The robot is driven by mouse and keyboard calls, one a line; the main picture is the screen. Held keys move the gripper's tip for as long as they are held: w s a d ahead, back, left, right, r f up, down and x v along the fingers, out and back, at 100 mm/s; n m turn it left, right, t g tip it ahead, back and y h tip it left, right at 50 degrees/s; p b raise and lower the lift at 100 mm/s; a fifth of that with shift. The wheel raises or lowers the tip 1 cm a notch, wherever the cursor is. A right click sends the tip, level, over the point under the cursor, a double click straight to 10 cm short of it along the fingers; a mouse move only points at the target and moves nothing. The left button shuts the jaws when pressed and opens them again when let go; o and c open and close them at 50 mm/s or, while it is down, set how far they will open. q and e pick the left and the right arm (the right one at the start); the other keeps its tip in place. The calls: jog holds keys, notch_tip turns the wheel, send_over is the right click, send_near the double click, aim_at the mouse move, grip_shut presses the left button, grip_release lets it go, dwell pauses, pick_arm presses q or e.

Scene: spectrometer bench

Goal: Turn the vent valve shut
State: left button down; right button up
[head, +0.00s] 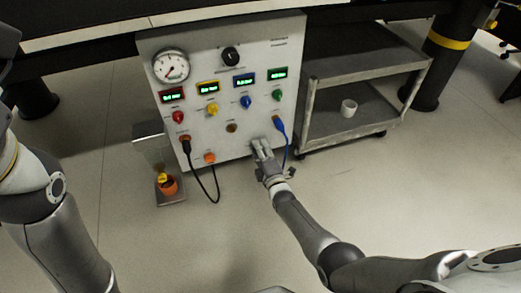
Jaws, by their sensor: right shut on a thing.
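A pale instrument panel (190,65) stands upright in the middle, with a gauge, displays and coloured knobs. My right gripper (261,146) reaches up to the panel's lower right part, and its fingers are shut on a small fitting there. I take this fitting to be the vent valve. The fingers hide it, so its turn position does not show. The labels are too small to read. My left arm shows at the left edge, but its gripper is out of view.
A blue cable (287,146) hangs just right of my right gripper. A black cable (215,190) loops below the panel on the left. A grey cart (310,110) with a white cup (348,108) stands right. Open floor lies in front.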

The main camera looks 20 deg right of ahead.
aim_at(257, 124)
jog(key=shift+a, duration=0.15)
jog(key=o, duration=1)
jog(key=shift+o, duration=0.7)
jog(key=r, duration=0.7)
jog(key=shift+w+r, duration=0.2)
jog(key=o, duration=0.4)
notch_tip(257, 124, up, 2)
jog(key=shift+r, duration=0.1)
jog(key=shift+c, duration=0.2)
jog(key=shift+s+r, duration=0.1)
jog(key=shift+r, duration=0.5)
jog(key=shift+c, duration=0.4)
jog(key=shift+s, duration=0.1)
jog(key=c, duration=0.4)
jog(key=shift+f, duration=0.3)
